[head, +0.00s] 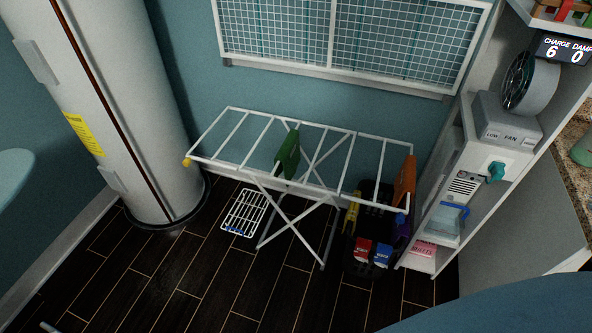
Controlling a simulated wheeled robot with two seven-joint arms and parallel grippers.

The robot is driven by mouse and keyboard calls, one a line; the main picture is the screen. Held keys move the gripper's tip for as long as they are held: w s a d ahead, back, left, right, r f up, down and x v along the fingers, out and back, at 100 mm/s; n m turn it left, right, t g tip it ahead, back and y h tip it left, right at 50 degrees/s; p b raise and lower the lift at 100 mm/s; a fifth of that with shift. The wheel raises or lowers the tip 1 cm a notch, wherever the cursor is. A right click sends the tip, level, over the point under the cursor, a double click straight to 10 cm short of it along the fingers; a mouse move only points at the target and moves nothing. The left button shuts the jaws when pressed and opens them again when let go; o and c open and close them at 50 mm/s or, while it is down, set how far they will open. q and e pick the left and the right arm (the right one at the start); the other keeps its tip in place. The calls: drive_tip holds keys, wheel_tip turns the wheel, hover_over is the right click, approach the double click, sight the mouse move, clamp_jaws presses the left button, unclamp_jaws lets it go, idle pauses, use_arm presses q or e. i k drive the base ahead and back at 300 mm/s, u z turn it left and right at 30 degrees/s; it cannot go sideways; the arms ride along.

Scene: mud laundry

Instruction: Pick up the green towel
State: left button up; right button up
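The green towel (287,153) hangs folded over a bar of a white folding drying rack (228,164), a little left of the middle of its top. The rack stands upright on crossed legs in front of the wall. Neither of my grippers shows in the head view, so I cannot see whether they are open or shut.
An orange cloth (404,182) hangs at the rack's right end. Below it is a dark bin (376,205) with colored packets. A white wire grid (245,213) lies on the floor. A white cylindrical tank (120,100) stands left, a shelf unit with a fan box (507,128) right. The front floor is mostly clear.

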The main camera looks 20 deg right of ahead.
sight(289, 154)
drive_tip(key=u, duration=0.2)
drive_tip(key=i, duration=1.25)
drive_tip(key=z, duration=0.55)
